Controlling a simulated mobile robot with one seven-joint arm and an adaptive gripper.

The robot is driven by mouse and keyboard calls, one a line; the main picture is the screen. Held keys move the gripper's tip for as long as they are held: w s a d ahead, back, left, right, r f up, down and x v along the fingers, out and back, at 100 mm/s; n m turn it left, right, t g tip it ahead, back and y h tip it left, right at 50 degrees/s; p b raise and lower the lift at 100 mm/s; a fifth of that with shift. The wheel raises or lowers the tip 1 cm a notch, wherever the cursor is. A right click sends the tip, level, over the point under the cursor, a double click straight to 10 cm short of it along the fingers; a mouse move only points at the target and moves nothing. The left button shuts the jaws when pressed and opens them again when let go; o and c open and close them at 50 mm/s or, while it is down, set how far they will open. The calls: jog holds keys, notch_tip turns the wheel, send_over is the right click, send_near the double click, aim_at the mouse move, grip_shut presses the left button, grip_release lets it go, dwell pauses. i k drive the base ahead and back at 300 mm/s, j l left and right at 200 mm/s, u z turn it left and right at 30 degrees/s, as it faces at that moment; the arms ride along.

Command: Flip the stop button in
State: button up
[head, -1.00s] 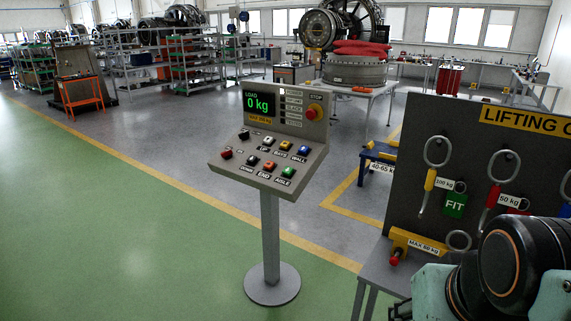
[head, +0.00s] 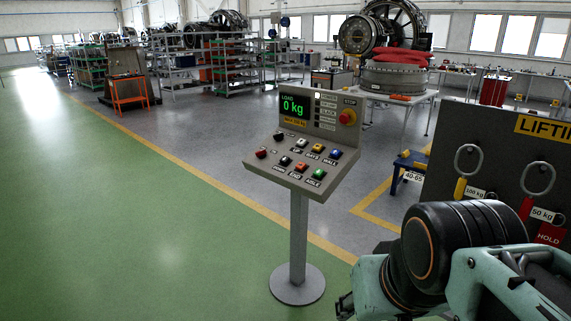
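Whether the button is pressed in or out cannot be told. My arm reaches in from the lower right. A dark part of my gripper (head: 346,304) shows at the bottom edge, right of the console's base and well apart from the button. Its fingers are mostly hidden, so its opening cannot be seen.
Several coloured buttons (head: 302,142) sit on the console's sloped face. A dark lifting-gear board (head: 440,150) with hanging slings stands at the right, partly behind my arm. A blue stand (head: 408,165) is behind. The green floor (head: 130,210) at left is clear.

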aim_at(344, 119)
jog(key=i+z, duration=0.25)
jog(key=i, duration=1.1)
